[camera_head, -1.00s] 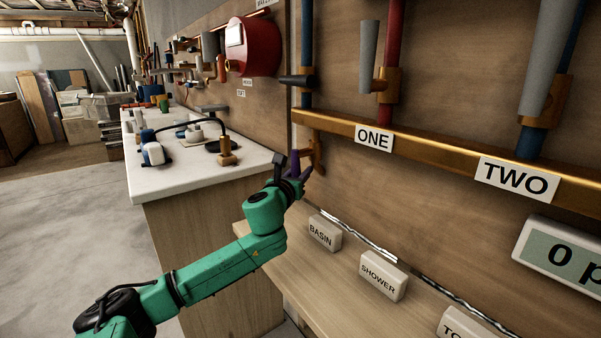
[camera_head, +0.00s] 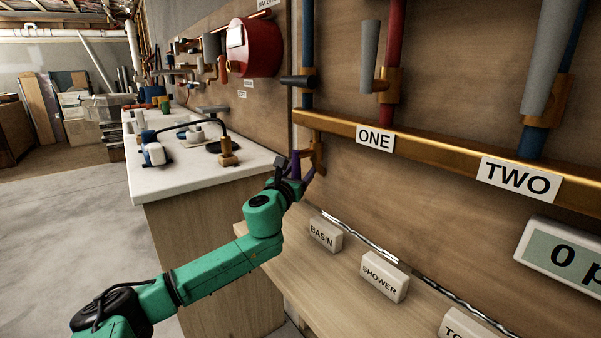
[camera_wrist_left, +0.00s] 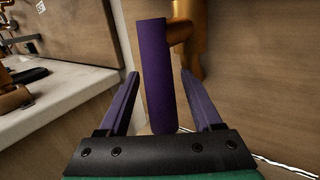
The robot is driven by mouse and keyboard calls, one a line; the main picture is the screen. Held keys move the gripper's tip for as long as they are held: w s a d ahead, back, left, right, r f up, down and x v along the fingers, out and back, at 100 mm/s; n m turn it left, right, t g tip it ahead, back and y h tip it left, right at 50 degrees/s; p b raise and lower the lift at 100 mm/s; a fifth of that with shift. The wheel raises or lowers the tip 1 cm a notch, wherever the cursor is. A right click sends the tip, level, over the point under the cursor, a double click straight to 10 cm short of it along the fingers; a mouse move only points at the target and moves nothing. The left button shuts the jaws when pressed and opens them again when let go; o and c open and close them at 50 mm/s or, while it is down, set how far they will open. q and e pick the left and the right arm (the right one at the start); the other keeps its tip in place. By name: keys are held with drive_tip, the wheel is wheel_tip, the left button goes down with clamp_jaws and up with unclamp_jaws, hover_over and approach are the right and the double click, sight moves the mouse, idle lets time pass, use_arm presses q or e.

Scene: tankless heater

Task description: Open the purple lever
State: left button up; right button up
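The purple lever (camera_wrist_left: 156,50) hangs upright from a brass valve (camera_wrist_left: 190,40) in the left wrist view. My left gripper (camera_wrist_left: 160,74) is open, with one finger on each side of the lever's lower part. Gaps show between both fingers and the lever. In the head view my left gripper (camera_head: 302,164) is beside the brass valve (camera_head: 318,152), below the left end of the brass pipe. The lever is hard to tell from the similarly coloured fingers there. My right gripper is out of view.
A white-topped counter (camera_head: 165,180) with fittings stands left of the gripper. A wooden ledge with labelled blocks, such as BASIN (camera_head: 325,233) and SHOWER (camera_head: 384,276), lies below. The brass pipe (camera_head: 440,152) runs along the wooden wall to the right.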

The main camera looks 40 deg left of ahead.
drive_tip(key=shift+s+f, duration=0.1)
use_arm(q)
drive_tip(key=v, duration=0.3)
drive_tip(key=shift+d+f+b, duration=0.1)
drive_tip(key=shift+f+b, duration=0.05)
drive_tip(key=shift+b, duration=0.25)
drive_tip(key=shift+s+d, duration=0.1)
drive_tip(key=shift+s, duration=0.6)
drive_tip(key=s, duration=0.1)
drive_tip(key=p, duration=0.2)
approach(296, 177)
drive_tip(key=shift+a+f, duration=0.25)
drive_tip(key=shift+a, duration=0.05)
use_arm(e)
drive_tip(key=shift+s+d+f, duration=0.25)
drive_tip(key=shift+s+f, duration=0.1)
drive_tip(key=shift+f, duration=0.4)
